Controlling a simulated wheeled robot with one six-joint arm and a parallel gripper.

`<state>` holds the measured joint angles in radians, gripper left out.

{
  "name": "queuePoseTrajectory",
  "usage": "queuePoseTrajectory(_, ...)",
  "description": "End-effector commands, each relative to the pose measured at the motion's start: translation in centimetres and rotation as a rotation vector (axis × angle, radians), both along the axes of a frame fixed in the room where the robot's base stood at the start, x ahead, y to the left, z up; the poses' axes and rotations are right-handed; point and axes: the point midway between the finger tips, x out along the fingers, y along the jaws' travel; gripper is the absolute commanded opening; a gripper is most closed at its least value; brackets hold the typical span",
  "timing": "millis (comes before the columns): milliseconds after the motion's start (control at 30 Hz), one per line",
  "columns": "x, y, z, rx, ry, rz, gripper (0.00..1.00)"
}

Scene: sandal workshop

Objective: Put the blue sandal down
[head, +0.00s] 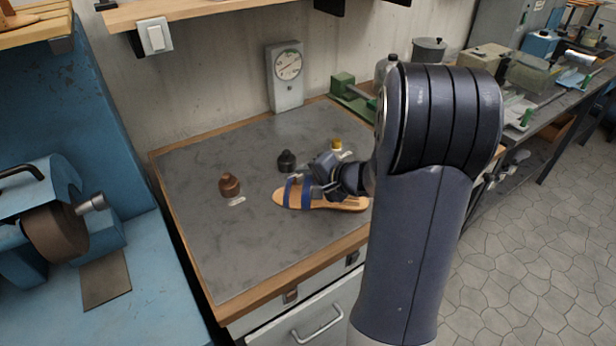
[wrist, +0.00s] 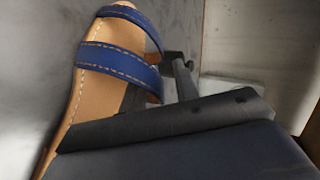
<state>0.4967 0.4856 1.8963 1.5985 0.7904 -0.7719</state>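The blue sandal (head: 322,204) has a tan sole and two dark blue straps with pale stitching. In the head view it is level over the front middle of the grey-topped bench (head: 230,265). I cannot tell whether its sole touches the bench top. My gripper (head: 308,187) is at the strap side of the sandal and appears shut on it. In the wrist view the sandal (wrist: 108,55) fills the left half, with one dark finger of my gripper (wrist: 155,88) beside the strap edge. The other finger is mostly hidden by the straps.
A brown bottle (head: 229,185) with a pale label before it stands left of the sandal. A black bottle (head: 287,161) and a yellow-capped bottle (head: 336,146) stand behind it. A dial gauge (head: 286,77) and a green tool (head: 350,95) are at the back. The bench's front left is clear.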

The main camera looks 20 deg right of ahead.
Motion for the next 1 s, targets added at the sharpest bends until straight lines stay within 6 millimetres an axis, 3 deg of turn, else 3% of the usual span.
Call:
queuePoseTrajectory(167, -0.1, -0.1, 0.4, 0.0, 0.0, -0.001, 0.29)
queuePoseTrajectory(700, -7.7, -4.0, 5.1, -0.002, -0.002, -0.004, 0.29)
queuePoseTrajectory(1000, -9.3, -4.6, 6.1, 0.001, 0.0, 0.0, 0.29)
